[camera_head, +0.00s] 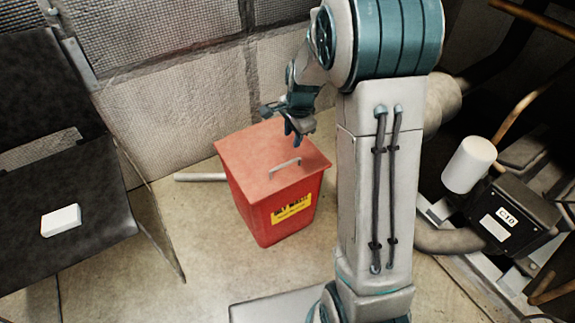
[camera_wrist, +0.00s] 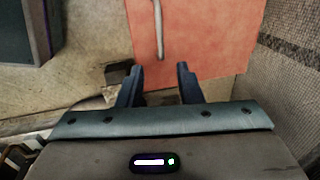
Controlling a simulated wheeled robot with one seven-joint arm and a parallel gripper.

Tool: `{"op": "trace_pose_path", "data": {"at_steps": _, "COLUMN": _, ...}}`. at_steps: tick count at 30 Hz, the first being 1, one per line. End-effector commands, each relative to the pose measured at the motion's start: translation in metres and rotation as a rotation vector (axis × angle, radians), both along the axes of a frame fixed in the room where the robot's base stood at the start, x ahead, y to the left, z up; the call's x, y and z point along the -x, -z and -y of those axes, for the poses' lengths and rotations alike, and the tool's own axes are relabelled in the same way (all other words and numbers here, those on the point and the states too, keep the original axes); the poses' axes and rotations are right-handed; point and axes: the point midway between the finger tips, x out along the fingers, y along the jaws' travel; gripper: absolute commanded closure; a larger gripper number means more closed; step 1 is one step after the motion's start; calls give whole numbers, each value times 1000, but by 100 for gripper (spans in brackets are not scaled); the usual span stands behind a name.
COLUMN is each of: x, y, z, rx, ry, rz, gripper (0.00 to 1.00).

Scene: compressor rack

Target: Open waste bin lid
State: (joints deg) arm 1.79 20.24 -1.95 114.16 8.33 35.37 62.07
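The red waste bin (camera_head: 272,208) stands on the floor with a yellow label on its front. Its flat red lid (camera_head: 262,150) is closed, with a pale metal bar handle (camera_head: 285,164) near the front edge. My gripper (camera_head: 297,138) is above the lid, pointing down. In the wrist view, the lid (camera_wrist: 205,35) fills the upper middle and the handle (camera_wrist: 158,30) runs up and down there. My gripper's two dark fingers (camera_wrist: 160,85) are apart with nothing between them. The handle is ahead of the fingertips, not between them.
A dark seat (camera_head: 65,240) with a white box (camera_head: 61,220) on it is at the left. A quilted wall (camera_head: 150,110) is close behind the bin. A white cylinder (camera_head: 469,165) and pipes are at the right. Floor is clear in front of the bin.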

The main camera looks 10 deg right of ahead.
Motion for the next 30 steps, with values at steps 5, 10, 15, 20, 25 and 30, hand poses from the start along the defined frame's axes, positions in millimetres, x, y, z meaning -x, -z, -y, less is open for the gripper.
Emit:
{"op": "trace_pose_path", "data": {"at_steps": 5, "x": -4, "y": 29, "z": -1, "rx": 0, "ry": 1, "rz": -3, "gripper": 67}}
{"op": "trace_pose_path", "data": {"at_steps": 10, "x": -11, "y": 67, "z": -4, "rx": 0, "ry": -1, "rz": -4, "gripper": 67}}
{"op": "trace_pose_path", "data": {"at_steps": 15, "x": -17, "y": 99, "z": -6, "rx": 0, "ry": -1, "rz": -2, "gripper": 67}}
{"op": "trace_pose_path", "data": {"at_steps": 20, "x": -22, "y": 120, "z": -8, "rx": 0, "ry": -2, "rz": -1, "gripper": 67}}
{"op": "trace_pose_path", "data": {"at_steps": 25, "x": -24, "y": 130, "z": -8, "rx": 0, "ry": -2, "rz": -1, "gripper": 67}}
{"op": "trace_pose_path", "data": {"at_steps": 30, "x": -25, "y": 130, "z": -8, "rx": 0, "ry": -2, "rz": 0, "gripper": 67}}
